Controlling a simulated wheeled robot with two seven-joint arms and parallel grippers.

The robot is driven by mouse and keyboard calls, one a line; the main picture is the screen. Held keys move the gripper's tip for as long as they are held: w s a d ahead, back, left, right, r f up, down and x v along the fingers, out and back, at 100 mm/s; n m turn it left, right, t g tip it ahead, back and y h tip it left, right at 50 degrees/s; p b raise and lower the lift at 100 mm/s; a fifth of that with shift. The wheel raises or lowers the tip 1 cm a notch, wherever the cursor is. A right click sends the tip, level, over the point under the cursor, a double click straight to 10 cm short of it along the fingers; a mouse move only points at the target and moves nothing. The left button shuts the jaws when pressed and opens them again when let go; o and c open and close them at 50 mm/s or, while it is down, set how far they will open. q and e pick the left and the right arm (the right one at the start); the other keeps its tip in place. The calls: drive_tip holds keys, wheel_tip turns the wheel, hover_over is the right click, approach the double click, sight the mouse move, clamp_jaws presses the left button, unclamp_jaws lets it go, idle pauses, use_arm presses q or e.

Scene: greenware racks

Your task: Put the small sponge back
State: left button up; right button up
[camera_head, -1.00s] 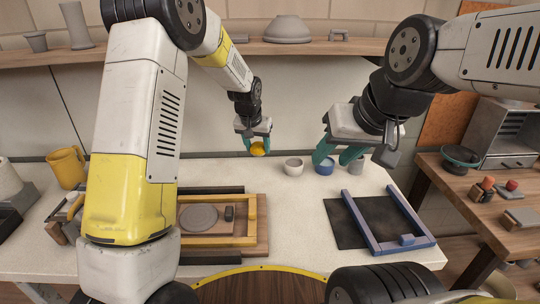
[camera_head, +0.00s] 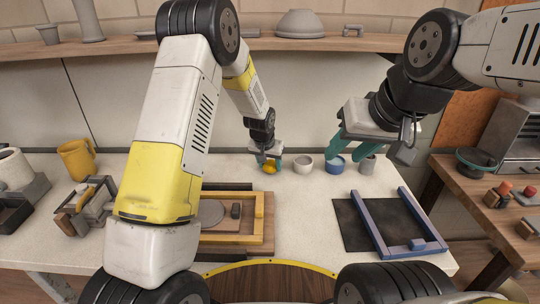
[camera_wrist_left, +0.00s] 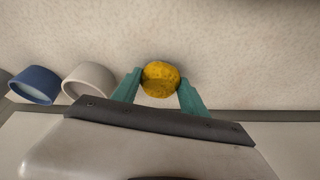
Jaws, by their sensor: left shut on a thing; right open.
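The small sponge (camera_head: 269,169) is yellow and rounded. It sits between the teal fingertips of my left gripper (camera_head: 268,163), near the back of the white table, left of a white cup (camera_head: 303,164). In the left wrist view the sponge (camera_wrist_left: 160,78) is pinched between both fingers of my left gripper (camera_wrist_left: 160,84). I cannot tell whether the sponge touches the table. My right gripper (camera_head: 352,150) is open and empty, above the area of a blue cup (camera_head: 335,164) and a grey cup (camera_head: 368,164).
A yellow pitcher (camera_head: 78,160) and a tool caddy (camera_head: 88,205) stand at the left. A yellow frame (camera_head: 258,215) on a board and a blue frame (camera_head: 372,225) on a black mat lie in front. A shelf (camera_head: 330,43) runs along the back wall.

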use_arm(q)
drive_tip(key=o, duration=1.2)
drive_tip(key=shift+f, duration=0.15)
drive_tip(key=s+a+r+n, duration=0.1)
drive_tip(key=s+a+r, duration=0.3)
drive_tip(key=r, duration=0.6)
drive_tip(key=s+a+r, duration=0.2)
drive_tip(key=s+r, duration=0.4)
drive_tip(key=r, duration=0.4)
drive_tip(key=s+a+r, duration=0.2)
drive_tip(key=s, duration=0.6)
drive_tip(key=s+a+r+n+t, duration=0.1)
drive_tip(key=s+a+r, duration=0.2)
drive_tip(key=s, duration=0.5)
drive_tip(key=s+a+r+n, duration=0.1)
drive_tip(key=s+a+r, duration=0.2)
drive_tip(key=s, duration=0.5)
drive_tip(key=shift+s+r+t+h, duration=0.2)
drive_tip(key=shift+s+t+h, duration=0.15)
drive_tip(key=shift+t+h, duration=0.05)
